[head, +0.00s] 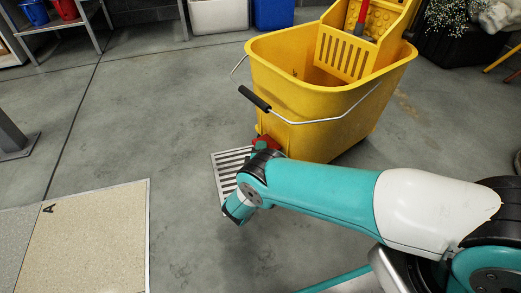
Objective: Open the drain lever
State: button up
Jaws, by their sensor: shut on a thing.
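The yellow mop bucket (330,125) stands upright on the floor. A red drain lever (267,141) shows low on its front left side, just above the floor grate. My gripper (259,148) is at the lever, shut on it. My wrist covers most of the gripper, so the fingertips and the lower part of the lever are hidden. I cannot make out the lever's exact angle.
A slotted floor grate (229,164) lies under the wrist. The bucket's wire handle (325,120) with a black grip hangs across its front. A beige pad (95,235) marked A lies at lower left. The grey floor between is clear.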

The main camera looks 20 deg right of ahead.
aim_at(265, 139)
jog(key=shift+r+m+g+y+p, duration=0.35)
jog(key=shift+r+p, duration=0.3)
jog(key=shift+p, duration=0.65)
jog(key=r+m+g+p, duration=0.1)
jog(key=p, duration=0.3)
jog(key=shift+r+m+y, duration=0.25)
jog(key=shift+y, duration=0.1)
jog(key=m+g+p, duration=0.1)
jog(key=p, duration=0.1)
jog(key=r+y+p, duration=0.1)
jog(key=p, duration=0.1)
jog(key=shift+w+d+r+m+g+p, duration=0.1)
jog(key=shift+w+d+m+g+p, duration=0.05)
jog(key=shift+d+m+g+p, duration=0.25)
jog(key=shift+w+d+r+m+g+y+p, duration=0.15)
jog(key=shift+m+g+y+p, duration=0.2)
jog(key=shift+y+p, duration=0.25)
jog(key=shift+d+r+m+g+y+p, duration=0.1)
jog(key=shift+d+m+g+y+p, duration=0.1)
jog(key=shift+m+y+p, duration=0.4)
jog(key=shift+n, duration=0.25)
jog(key=o, duration=0.9)
jog(key=shift+f, duration=0.15)
